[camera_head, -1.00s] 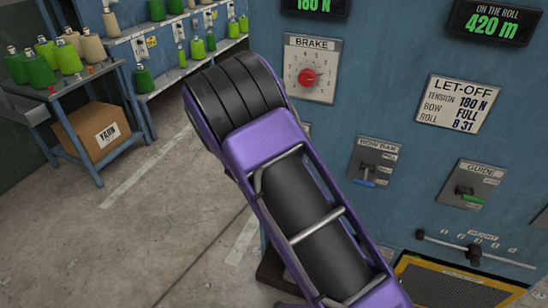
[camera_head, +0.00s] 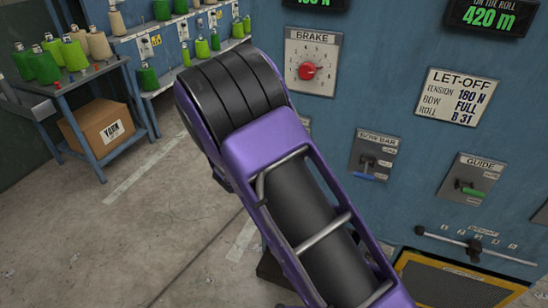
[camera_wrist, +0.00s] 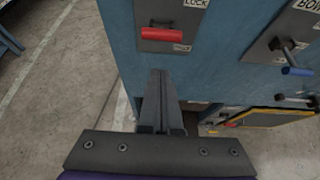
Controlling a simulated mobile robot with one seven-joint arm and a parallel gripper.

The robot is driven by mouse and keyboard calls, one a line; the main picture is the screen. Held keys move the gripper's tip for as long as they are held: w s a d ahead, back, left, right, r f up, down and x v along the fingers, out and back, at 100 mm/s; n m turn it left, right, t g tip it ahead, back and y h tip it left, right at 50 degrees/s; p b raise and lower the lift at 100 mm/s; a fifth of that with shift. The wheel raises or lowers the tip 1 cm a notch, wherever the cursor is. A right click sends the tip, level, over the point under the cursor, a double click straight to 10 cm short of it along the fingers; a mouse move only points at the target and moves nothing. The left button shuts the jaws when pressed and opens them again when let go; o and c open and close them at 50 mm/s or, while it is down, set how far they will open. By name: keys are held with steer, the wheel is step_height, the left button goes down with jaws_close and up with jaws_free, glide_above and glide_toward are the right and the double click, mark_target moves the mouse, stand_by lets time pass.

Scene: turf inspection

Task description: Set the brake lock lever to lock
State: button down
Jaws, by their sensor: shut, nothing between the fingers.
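The brake lock lever (camera_wrist: 162,34) has a red handle and sits on a grey plate near the top of the wrist view. The word LOCK shows at the plate's upper right, above the handle, and another label, too small to read, is below it. The handle lies level, close to the lower label. My gripper (camera_wrist: 158,75) is shut and empty, its fingertips just below the plate and apart from the lever in the picture. In the head view my purple arm hides the lever and the gripper.
The blue panel also carries the brake dial (camera_head: 307,71), the bow bar lever (camera_head: 365,176) with a blue handle, the guide lever (camera_head: 470,189) with a green handle and the weight slider (camera_head: 474,248). A yarn rack (camera_head: 92,73) stands at left. The floor between is clear.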

steer(key=s+a+r, duration=0.1)
steer(key=s+r, duration=0.4)
steer(key=shift+a, duration=0.4)
